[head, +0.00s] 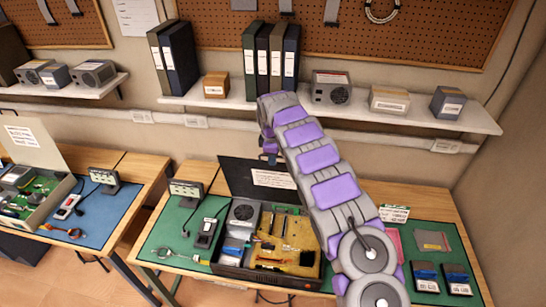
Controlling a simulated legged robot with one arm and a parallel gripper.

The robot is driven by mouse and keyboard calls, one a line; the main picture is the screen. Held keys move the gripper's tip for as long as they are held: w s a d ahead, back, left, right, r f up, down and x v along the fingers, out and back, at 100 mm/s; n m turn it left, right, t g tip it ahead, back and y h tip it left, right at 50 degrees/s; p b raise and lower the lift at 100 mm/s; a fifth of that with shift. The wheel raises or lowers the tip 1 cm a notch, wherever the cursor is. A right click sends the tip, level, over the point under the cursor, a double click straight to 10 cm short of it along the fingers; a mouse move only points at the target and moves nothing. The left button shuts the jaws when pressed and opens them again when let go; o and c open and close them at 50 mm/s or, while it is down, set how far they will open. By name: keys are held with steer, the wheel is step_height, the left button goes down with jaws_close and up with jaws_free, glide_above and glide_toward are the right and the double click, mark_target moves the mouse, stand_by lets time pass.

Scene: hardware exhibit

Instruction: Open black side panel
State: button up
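The black side panel (237,178) stands raised at the back of a black computer case (240,273), leaning back. A white label is on it, and its right part is hidden behind my arm. The case's inside is exposed, with a grey power supply, a gold board and several parts. My purple and grey arm crosses over the right end of the case. My gripper (269,156) is small and partly hidden at the arm's far end, near the panel's top edge. I cannot tell whether it touches the panel or whether its fingers are open.
The case stands on a green mat (165,240) on a wooden table. A white wall shelf (430,121) with binders and boxes is close behind the arm's far end. Blue-black drives (426,277) lie at right. Another open case (30,190) is on the left table.

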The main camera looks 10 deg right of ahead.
steer(key=shift+o, duration=0.6)
steer(key=shift+w, duration=0.15)
steer(key=shift+r, duration=0.15)
step_height(320, 180, up, 17)
steer(key=s+a+b, duration=0.1)
steer(key=s, duration=0.1)
steer(key=shift+s, duration=0.2)
